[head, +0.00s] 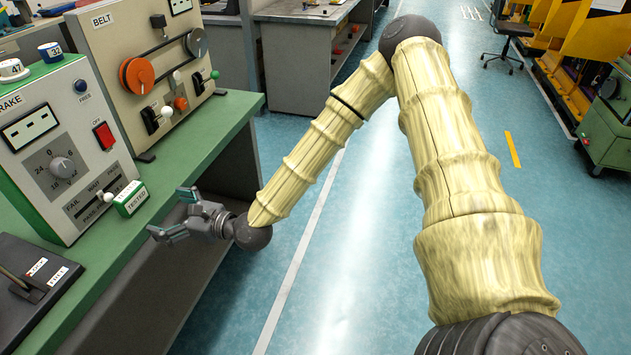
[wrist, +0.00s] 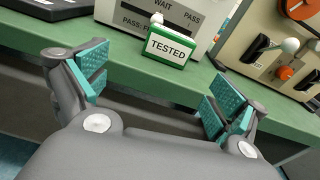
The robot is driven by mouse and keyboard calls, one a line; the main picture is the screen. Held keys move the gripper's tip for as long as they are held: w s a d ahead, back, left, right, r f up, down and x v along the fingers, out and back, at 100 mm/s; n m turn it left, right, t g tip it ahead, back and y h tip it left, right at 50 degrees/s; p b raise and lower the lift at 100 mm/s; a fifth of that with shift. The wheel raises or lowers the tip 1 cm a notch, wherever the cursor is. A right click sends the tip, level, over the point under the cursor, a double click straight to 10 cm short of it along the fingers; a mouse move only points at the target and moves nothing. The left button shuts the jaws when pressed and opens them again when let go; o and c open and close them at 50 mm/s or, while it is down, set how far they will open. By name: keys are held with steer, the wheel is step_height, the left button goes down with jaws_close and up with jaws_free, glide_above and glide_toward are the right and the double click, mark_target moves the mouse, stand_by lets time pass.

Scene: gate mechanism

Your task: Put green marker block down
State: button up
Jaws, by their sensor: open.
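The green marker block (head: 131,198) stands on the green bench top, against the lower right corner of the BRAKE panel. It has a white face that reads "TESTED", clear in the wrist view (wrist: 170,49). My gripper (head: 169,214) is open and empty, in front of the bench edge and to the right of and below the block in the head view. In the wrist view its two teal-padded fingers (wrist: 158,88) are spread wide, with the block beyond them, between them and apart from both.
The BRAKE panel (head: 48,140) with dial, red switch and slider stands behind the block. The BELT panel (head: 130,60) stands farther along the bench (head: 190,150). A dark plate with a lever (head: 30,285) lies at the near left.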

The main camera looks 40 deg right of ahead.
steer(key=s+d+f+n+g+h, duration=0.15)
steer(key=s+f+n+g, duration=0.25)
steer(key=s+f+n, duration=0.5)
steer(key=s+f+n+g+h, duration=0.3)
steer(key=s+f+n+g, duration=0.15)
steer(key=s+f, duration=0.9)
steer(key=s+d+f+n+g+h, duration=0.2)
steer(key=s+d+f+n+h, duration=0.1)
steer(key=s+d+f+n, duration=0.2)
steer(key=s+d+f+n+g+h, duration=0.3)
steer(key=s+d+f+n, duration=0.2)
steer(key=s, duration=0.8)
steer(key=d+n, duration=0.3)
steer(key=d, duration=0.1)
steer(key=shift+d+n, duration=0.3)
steer(key=shift+n, duration=0.05)
steer(key=shift+r+p, duration=0.55)
